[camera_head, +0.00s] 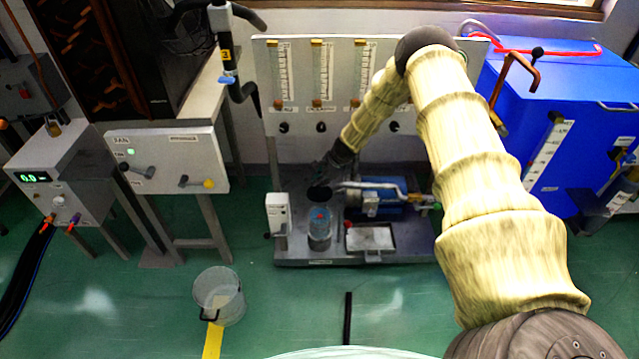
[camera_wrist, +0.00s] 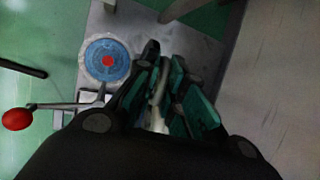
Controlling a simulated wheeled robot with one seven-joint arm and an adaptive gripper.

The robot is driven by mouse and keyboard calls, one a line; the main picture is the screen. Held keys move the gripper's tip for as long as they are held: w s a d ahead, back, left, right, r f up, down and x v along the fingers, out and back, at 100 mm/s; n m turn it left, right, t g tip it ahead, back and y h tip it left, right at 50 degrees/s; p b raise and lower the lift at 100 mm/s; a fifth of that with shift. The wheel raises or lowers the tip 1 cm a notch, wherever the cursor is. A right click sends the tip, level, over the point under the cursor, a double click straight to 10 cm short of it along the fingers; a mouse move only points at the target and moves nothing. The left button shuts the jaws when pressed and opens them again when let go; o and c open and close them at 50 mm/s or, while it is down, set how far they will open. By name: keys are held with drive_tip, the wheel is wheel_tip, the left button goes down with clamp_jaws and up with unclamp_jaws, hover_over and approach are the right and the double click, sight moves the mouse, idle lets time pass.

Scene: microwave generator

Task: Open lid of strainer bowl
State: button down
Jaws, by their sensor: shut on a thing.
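A clear round bowl (camera_head: 319,238) stands on the grey bench base, with a blue top and a red centre. I take it for the strainer bowl. In the wrist view its blue round lid (camera_wrist: 107,60) with a red centre is seen from above, left of my fingers and apart from them, and looks seated. My gripper (camera_head: 322,183) is behind and above the bowl, near a dark round opening. In the wrist view my gripper (camera_wrist: 163,92) is closed around a pale narrow piece (camera_wrist: 157,108). I cannot tell what it belongs to; the fingers hide most of it.
A blue pump (camera_head: 378,196) with pipes stands right of my gripper, and a shallow metal tray (camera_head: 370,238) in front of it. A white box (camera_head: 278,213) stands left of the bowl. A red-knobbed lever (camera_wrist: 16,119) shows in the wrist view. A clear bucket (camera_head: 219,293) stands on the floor.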

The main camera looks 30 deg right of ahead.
drive_tip(key=shift+w+d, duration=0.15)
drive_tip(key=shift+d, duration=0.1)
drive_tip(key=c, duration=1.6)
unclamp_jaws()
drive_tip(key=shift+o, duration=0.2)
drive_tip(key=shift+a, duration=0.1)
drive_tip(key=v, duration=1.2)
drive_tip(key=shift+f, duration=0.15)
